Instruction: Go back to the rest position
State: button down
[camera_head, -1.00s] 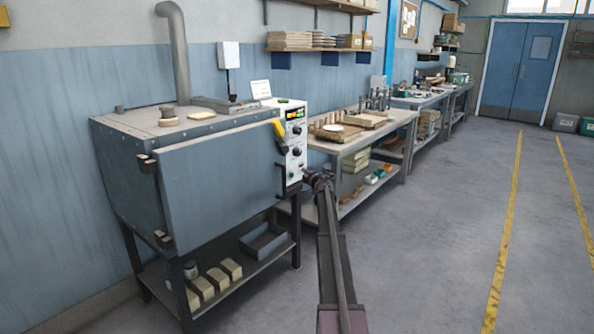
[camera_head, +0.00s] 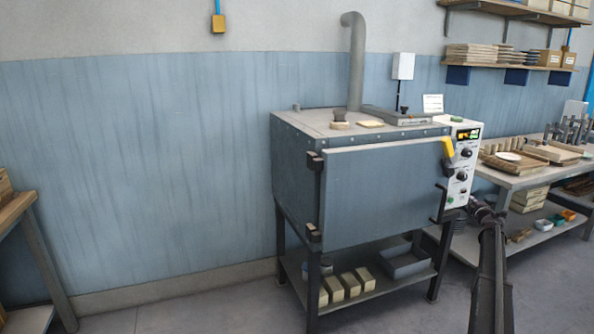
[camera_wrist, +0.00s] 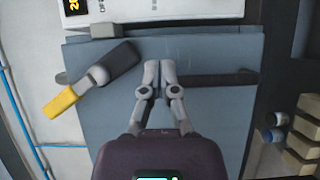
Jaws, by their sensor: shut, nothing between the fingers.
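The grey-blue plate dryer (camera_head: 385,190) stands on a dark frame against the wall, its front door upright and apparently closed. A yellow-ended handle (camera_head: 448,147) is at the door's right edge; it also shows in the wrist view (camera_wrist: 62,101). My arm rises at the lower right of the head view, its end beside the dryer's right front. In the wrist view my gripper (camera_wrist: 158,66) has its fingertips together, empty, in front of the blue door panel (camera_wrist: 210,110). The handle is left of the fingers and apart from them.
The control panel (camera_head: 463,165) is right of the door. A workbench (camera_head: 500,180) with trays and tools stands further right. A wooden table (camera_head: 15,210) is at the left edge. Blocks (camera_head: 350,284) and a bin (camera_head: 405,262) sit on the dryer's lower shelf. Wall space left of the dryer is clear.

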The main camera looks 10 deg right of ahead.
jog(key=s+a+f+m+g+h, duration=0.1)
jog(key=s+a+f+m+g, duration=0.3)
jog(key=a, duration=0.7)
jog(key=s+a+f+m+g+h, duration=0.1)
jog(key=s+a+f+m+g, duration=0.1)
jog(key=s+a+m, duration=0.65)
jog(key=s+a+f+m+g+h, duration=0.2)
jog(key=a+f+g, duration=0.1)
jog(key=a, duration=1.1)
jog(key=s+a+f+g+y, duration=0.3)
jog(key=s+a, duration=0.6)
jog(key=a, duration=0.1)
jog(key=s+a+f+g+y, duration=0.2)
jog(key=s+a+f+y, duration=0.1)
jog(key=s+a, duration=0.75)
jog(key=s+a+f+g+y, duration=0.3)
jog(key=s+a+f, duration=0.1)
jog(key=s+a, duration=0.6)
notch_tip(320, 180, up, 21)
jog(key=w+a+p, duration=0.1)
jog(key=p, duration=2)
jog(key=shift+w+r, duration=0.15)
jog(key=shift+r, duration=0.05)
jog(key=shift+f, duration=0.1)
